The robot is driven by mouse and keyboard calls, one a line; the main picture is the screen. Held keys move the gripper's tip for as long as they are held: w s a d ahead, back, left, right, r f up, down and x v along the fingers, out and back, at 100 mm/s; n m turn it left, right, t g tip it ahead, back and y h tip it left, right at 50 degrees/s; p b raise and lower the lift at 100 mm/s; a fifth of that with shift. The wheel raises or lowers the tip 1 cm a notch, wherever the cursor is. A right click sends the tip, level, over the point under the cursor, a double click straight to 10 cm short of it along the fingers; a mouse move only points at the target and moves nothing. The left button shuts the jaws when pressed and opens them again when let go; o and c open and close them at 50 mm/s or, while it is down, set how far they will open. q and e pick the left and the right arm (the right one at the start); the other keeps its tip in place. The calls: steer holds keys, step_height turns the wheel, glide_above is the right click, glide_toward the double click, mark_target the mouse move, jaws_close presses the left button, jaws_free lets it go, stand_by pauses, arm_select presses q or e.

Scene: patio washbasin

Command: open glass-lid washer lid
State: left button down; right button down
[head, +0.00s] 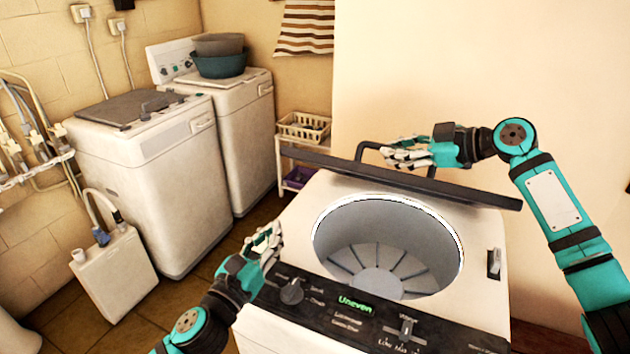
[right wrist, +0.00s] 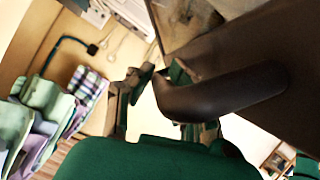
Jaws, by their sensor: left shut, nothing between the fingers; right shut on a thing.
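The washer (head: 300,232) stands front centre with its lid (head: 450,192) raised, seen nearly edge-on as a dark bar behind the round tub opening. The empty grey drum (head: 385,245) shows inside. The lid's dark looped handle (head: 363,147) sticks up behind the bar. My right gripper (head: 408,153) is at this handle, behind the lid, and is shut on it. In the right wrist view the thick dark handle (right wrist: 225,92) passes between the fingers. My left gripper (head: 265,242) is shut and empty beside the washer's left edge, near the control panel.
Two other white washers (head: 150,170) stand at the left, the further one with stacked basins (head: 220,63). A white container (head: 115,265) stands on the floor at left. A shelf with a basket (head: 303,127) is behind. A plain wall is at right.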

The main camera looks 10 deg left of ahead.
arm_select(q)
steer(key=w+d+r, duration=0.6)
steer(key=w+d, duration=0.1)
steer(key=w, duration=0.3)
steer(key=shift+w+d, duration=0.2)
steer(key=shift+w, duration=0.15)
